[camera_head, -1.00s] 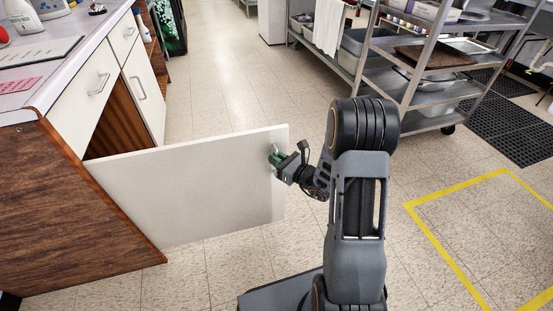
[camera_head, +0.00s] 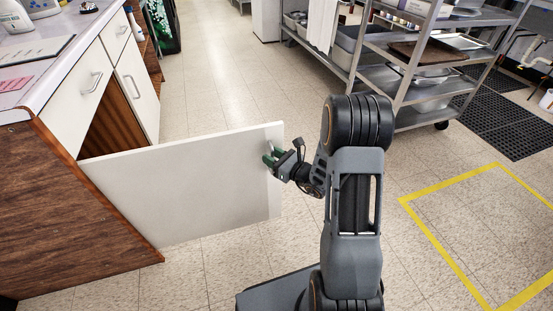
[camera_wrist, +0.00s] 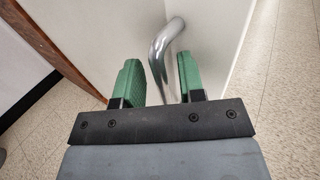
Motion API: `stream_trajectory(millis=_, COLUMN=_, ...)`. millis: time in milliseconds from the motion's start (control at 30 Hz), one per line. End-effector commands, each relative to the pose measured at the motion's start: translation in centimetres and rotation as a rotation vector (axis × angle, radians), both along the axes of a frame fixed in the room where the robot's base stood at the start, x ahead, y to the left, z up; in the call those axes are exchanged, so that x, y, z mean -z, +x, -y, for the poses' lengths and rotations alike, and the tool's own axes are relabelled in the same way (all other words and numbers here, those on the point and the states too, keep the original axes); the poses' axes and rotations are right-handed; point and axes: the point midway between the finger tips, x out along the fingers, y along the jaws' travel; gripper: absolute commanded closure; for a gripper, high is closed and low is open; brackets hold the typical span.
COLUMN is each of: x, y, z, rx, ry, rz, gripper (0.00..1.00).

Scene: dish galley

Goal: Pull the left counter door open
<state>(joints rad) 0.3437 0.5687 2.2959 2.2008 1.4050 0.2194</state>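The white left counter door (camera_head: 185,190) stands swung wide open, sticking out from the counter front across the floor. Its metal bar handle (camera_wrist: 165,42) is near the door's free edge. In the wrist view, the green fingers of my gripper (camera_wrist: 160,80) are spread apart. The handle lies between them, with gaps visible on both sides. Part of the handle is hidden behind the gripper body.
The brown cabinet interior (camera_head: 112,128) shows behind the door. A drawer (camera_head: 85,88) and the closed right door (camera_head: 138,90) are beside it. A metal shelf rack (camera_head: 400,75) stands at the back right. Yellow tape (camera_head: 430,235) marks clear floor at right.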

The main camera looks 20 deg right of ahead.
Motion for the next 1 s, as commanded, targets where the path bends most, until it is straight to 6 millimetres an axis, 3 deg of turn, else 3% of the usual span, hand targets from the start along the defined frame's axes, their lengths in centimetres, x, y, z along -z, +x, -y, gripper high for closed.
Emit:
stream_trajectory(millis=167, x=-0.1, y=-1.4, z=1.1, rx=0.005, ry=0.001, rz=-0.002, gripper=0.64)
stream_trajectory(millis=700, x=-0.1, y=-9.8, z=6.5, rx=0.006, ry=0.001, rz=-0.001, gripper=0.64)
stream_trajectory(millis=1000, x=0.0, y=-11.5, z=7.5, rx=0.002, ry=0.0, rz=0.0, gripper=0.64)
